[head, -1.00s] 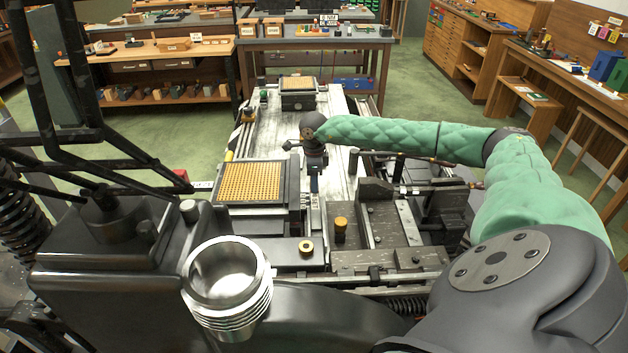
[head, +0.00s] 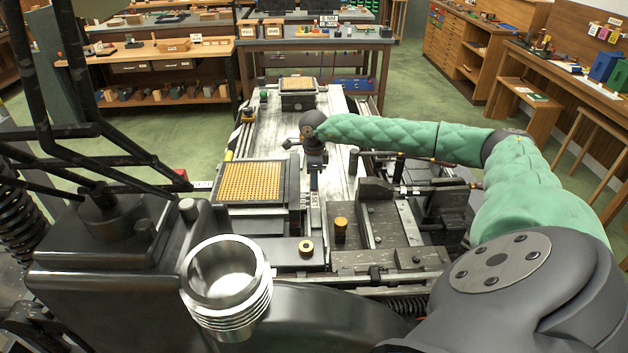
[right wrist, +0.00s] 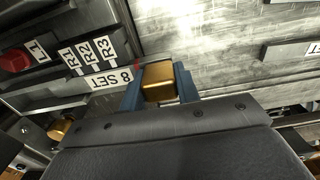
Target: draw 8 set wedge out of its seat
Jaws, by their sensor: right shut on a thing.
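The 8 set wedge (right wrist: 158,84) shows in the right wrist view as a small brass block between two blue fingers. My right gripper (right wrist: 160,78) is shut on it, beside the white "8 SET" label (right wrist: 108,80). The wedge's lower end and its seat are hidden, so I cannot tell how far it sits in the seat. In the head view my right gripper (head: 314,181) points down at the middle of the machine bed, and the wedge is too small to make out there. My left gripper is not in view.
A tray of brass type (head: 250,183) lies left of my right gripper. A dark machine block (head: 375,190) and a brass knob (head: 341,224) stand to the right. Labels R1, R2 and R3 (right wrist: 87,56) and a red button (right wrist: 14,60) are close by in the wrist view.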

